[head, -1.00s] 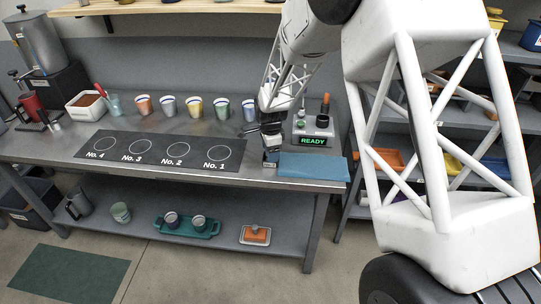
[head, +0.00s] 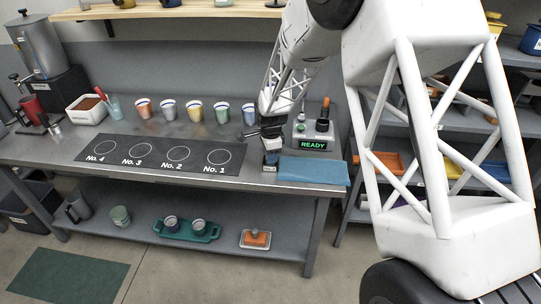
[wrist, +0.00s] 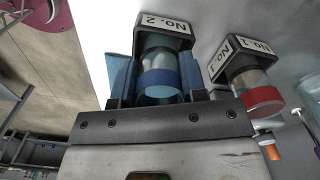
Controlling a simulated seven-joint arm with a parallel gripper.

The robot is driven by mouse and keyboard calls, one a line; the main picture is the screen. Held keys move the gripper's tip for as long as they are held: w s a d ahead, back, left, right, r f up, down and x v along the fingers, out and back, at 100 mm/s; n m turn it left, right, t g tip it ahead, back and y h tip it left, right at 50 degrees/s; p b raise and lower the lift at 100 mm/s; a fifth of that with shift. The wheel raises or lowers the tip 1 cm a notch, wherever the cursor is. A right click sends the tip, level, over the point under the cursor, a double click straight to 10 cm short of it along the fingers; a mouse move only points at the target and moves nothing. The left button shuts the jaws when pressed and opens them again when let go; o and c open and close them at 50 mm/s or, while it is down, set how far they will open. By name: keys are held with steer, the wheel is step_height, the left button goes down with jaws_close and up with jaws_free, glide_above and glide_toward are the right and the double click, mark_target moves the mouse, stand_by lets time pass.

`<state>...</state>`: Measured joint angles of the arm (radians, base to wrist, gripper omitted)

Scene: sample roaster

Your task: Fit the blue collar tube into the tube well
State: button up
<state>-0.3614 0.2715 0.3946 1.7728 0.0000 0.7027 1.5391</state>
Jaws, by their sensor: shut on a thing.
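The blue collar tube (wrist: 159,84) is clear glass with a blue band. In the wrist view it lies between the two fingers of my gripper (wrist: 160,92), which is shut on it. Its far end meets the dark tube well (wrist: 163,22) labelled No. 2, in line with it; how deep it sits I cannot tell. In the head view my gripper (head: 271,147) is low over the bench's front right, above the small labelled well (head: 270,168); the tube is mostly hidden there.
A red collar tube (wrist: 260,98) sits in the No. 1 well (wrist: 240,52), close on the right in the wrist view. A blue cloth (head: 313,171) lies right of the wells. The roaster unit (head: 313,130) reading READY stands behind. Several cups (head: 195,112) line the back.

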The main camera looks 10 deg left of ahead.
steer(key=shift+r, duration=0.3)
steer(key=shift+r, duration=1.3)
steer(key=shift+s+r, duration=0.1)
steer(key=shift+r, duration=0.1)
steer(key=s+d+r, duration=0.1)
steer(key=s+d, duration=0.4)
steer(key=s, duration=0.9)
steer(key=shift+s+d+r, duration=0.15)
steer(key=shift+s+d, duration=0.05)
steer(key=shift+s, duration=0.1)
steer(key=shift+s, duration=0.1)
stand_by(0.5)
